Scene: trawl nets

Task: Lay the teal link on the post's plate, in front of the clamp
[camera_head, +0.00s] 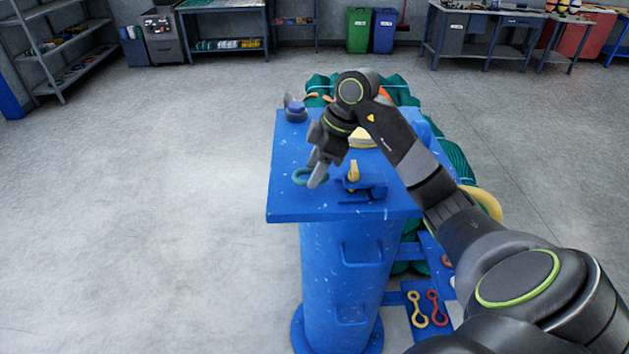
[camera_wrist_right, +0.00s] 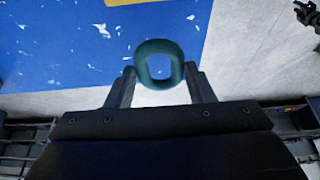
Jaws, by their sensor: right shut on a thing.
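The teal link (camera_head: 299,174) is a ring held at the tips of my right gripper (camera_head: 318,180), over the left part of the post's blue plate (camera_head: 290,206). In the right wrist view the link (camera_wrist_right: 141,67) sits between the two fingers of the right gripper (camera_wrist_right: 160,84). Whether it touches the plate, I cannot tell. The blue clamp (camera_head: 371,190) with a yellow part stands on the plate to the right of the link, with a gap between. My left gripper is not recognisable in either view.
A grey and blue fitting (camera_head: 295,110) is at the plate's far left corner. A yellow item (camera_head: 362,139) lies behind the clamp, partly hidden by my arm. Green nets (camera_head: 455,160) lie behind and right. Yellow (camera_head: 417,309) and red (camera_head: 437,308) links are low beside the post. The floor at left is clear.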

